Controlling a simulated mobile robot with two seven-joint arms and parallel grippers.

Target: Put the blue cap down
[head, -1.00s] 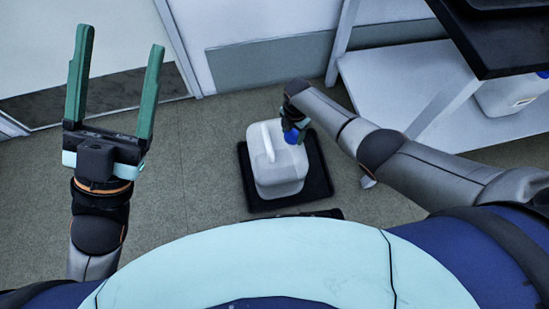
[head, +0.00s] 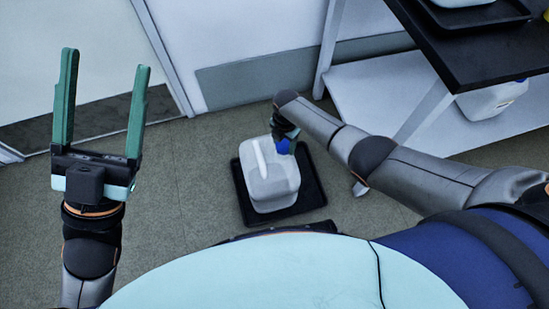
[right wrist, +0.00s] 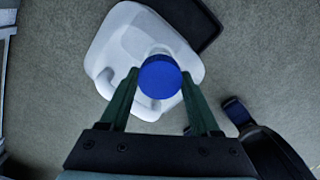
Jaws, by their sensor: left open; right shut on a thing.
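The blue cap (head: 283,146) is at the tips of my right gripper (head: 285,141), above the white canister. In the right wrist view the blue cap (right wrist: 160,77) sits between the two green fingers of my right gripper (right wrist: 160,88), which are shut on it. The white canister (head: 269,182) stands upright on a black tray (head: 318,180) on the floor; it also shows under the cap in the right wrist view (right wrist: 125,45). I cannot tell whether the cap touches the canister's neck. My left gripper (head: 106,105) is open and empty, held up at the left.
A black-topped bench (head: 480,45) stands at the upper right, with a white lower shelf (head: 400,95) and another white canister (head: 492,100) below. A tray (head: 478,17) is on top. A white wall (head: 230,35) closes the back. Floor left of the tray is clear.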

